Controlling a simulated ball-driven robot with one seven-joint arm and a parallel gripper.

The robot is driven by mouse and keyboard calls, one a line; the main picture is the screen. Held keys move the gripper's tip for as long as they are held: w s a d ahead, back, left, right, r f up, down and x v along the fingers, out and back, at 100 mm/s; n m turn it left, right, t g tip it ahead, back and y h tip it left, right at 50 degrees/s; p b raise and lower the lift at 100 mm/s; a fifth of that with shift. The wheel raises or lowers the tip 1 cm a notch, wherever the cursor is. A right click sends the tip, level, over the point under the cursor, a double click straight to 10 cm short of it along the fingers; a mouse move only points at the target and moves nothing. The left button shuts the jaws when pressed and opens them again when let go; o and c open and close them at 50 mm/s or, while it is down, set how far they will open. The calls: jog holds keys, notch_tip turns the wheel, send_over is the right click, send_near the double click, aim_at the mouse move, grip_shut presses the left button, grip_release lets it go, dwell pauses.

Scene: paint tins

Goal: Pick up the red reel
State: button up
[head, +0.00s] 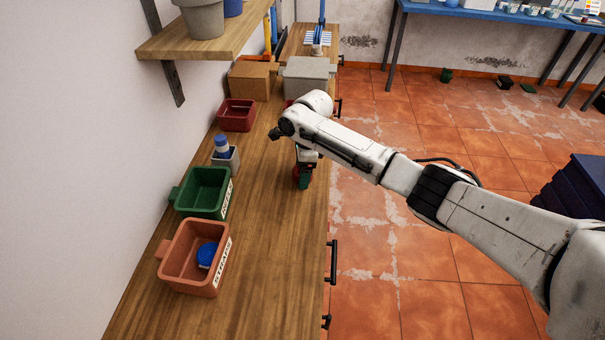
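My gripper (305,157) points down over the right part of the wooden worktop, with my arm reaching in from the right. A small dark green and red thing (304,181) is right under my gripper, near the worktop's right edge. Its red part may be the red reel, but it is small and partly hidden by my gripper. I cannot tell whether the fingers are around it or only above it. Another bit of red (288,103) shows behind my arm, mostly hidden.
Along the wall stand an orange bin (169,272) holding a blue round thing (207,254), a green bin (182,205), a grey pot (232,160) with a blue-and-white thing, and a red bin (237,127). Boxes stand behind. A shelf (205,48) overhangs. The front middle worktop is clear.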

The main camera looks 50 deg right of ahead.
jog(key=c, duration=0.8)
